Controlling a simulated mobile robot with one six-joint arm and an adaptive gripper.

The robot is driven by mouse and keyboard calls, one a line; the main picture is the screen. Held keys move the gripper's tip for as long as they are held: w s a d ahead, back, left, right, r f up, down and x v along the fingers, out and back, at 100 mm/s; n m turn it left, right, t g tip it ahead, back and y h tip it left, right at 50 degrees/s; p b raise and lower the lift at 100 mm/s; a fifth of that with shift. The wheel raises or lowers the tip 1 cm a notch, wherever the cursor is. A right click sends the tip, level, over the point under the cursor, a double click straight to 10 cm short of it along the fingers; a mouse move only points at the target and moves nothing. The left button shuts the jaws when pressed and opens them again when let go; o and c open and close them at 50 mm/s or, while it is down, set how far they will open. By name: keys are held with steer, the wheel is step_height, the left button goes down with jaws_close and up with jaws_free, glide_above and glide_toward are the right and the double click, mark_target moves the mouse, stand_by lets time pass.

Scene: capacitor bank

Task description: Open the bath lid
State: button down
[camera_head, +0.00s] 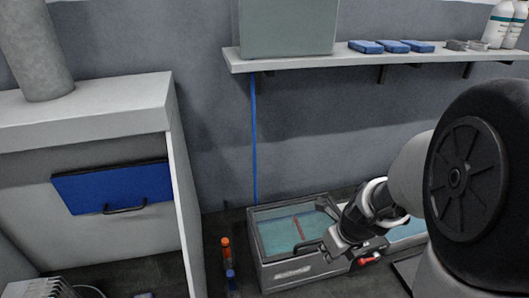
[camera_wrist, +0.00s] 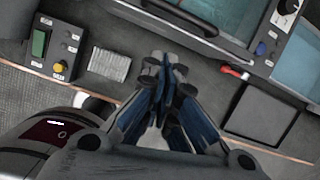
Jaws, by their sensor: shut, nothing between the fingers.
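The bath (camera_head: 308,272) is a grey tank low by the back wall, with teal showing through its top. Its dark-framed clear lid (camera_head: 275,228) appears to lie flat and closed. A dark handle (camera_head: 305,246) sits at the lid's front edge, partly beside my gripper. The handle (camera_wrist: 180,17) also shows at the top of the wrist view, ahead of my fingers. My gripper (camera_head: 333,248) is at the bath's front right corner. In the wrist view my gripper (camera_wrist: 165,62) has its fingers together and empty, apart from the handle.
A red-handled valve (camera_wrist: 233,72) lies right of my fingers, near a dark square plate (camera_wrist: 262,112). A second teal basin (camera_head: 405,231) stands right. Orange-capped bottle (camera_head: 226,246) stands left of the bath.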

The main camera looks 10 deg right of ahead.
steer(key=w+d+f+m+b, duration=0.1)
steer(key=w+f+m+b, duration=0.15)
steer(key=f+b, duration=0.7)
steer(key=w+r+p, duration=0.1)
steer(key=w+p, duration=0.2)
steer(key=shift+d+r, duration=0.2)
steer(key=shift+r, duration=0.2)
steer(key=shift+r, duration=0.15)
